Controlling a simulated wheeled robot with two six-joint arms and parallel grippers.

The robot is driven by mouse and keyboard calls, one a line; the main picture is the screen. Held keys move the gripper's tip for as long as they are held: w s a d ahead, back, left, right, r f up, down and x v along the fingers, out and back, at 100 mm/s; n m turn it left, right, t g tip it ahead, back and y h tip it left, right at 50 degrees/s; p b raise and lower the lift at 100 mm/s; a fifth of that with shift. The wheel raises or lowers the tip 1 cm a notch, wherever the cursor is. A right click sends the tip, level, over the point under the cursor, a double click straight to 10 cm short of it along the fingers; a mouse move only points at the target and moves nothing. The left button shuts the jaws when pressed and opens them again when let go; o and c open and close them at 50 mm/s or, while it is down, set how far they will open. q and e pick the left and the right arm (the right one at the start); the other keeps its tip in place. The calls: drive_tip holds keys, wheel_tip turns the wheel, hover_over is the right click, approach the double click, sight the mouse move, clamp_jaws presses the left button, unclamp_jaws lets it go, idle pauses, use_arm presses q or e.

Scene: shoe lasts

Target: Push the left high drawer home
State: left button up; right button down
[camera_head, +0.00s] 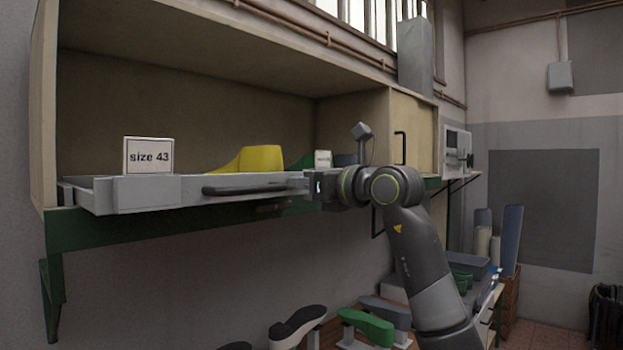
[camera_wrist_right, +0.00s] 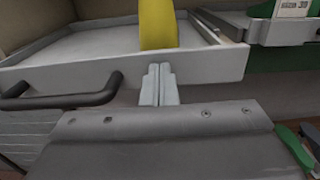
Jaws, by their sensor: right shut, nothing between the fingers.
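The left high drawer (camera_head: 150,195) is a shallow grey tray with a dark bar handle (camera_head: 243,189), in the open wooden cabinet. It stands out past the cabinet's front. A white "size 43" card (camera_head: 149,156) and a yellow shoe last (camera_head: 258,159) are on it. My right gripper (camera_head: 305,183) is at the right end of the drawer front, shut and empty. In the right wrist view its fingertips (camera_wrist_right: 159,82) are in front of the drawer front (camera_wrist_right: 215,67), right of the handle (camera_wrist_right: 62,97); I cannot tell whether they touch. My left gripper is not in view.
A second tray (camera_wrist_right: 275,27) with a size card stands to the right of the drawer in the right wrist view. The wooden cabinet (camera_head: 43,110) surrounds the drawer. Below are several shoe lasts, one green (camera_head: 368,327). The space in front of the drawer's left part is clear.

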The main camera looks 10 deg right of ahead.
drive_tip(key=shift+w+a, duration=0.15)
drive_tip(key=p+x, duration=0.2)
drive_tip(key=x, duration=0.2)
drive_tip(key=shift+w+a, duration=0.1)
idle(0.4)
drive_tip(key=shift+p, duration=0.35)
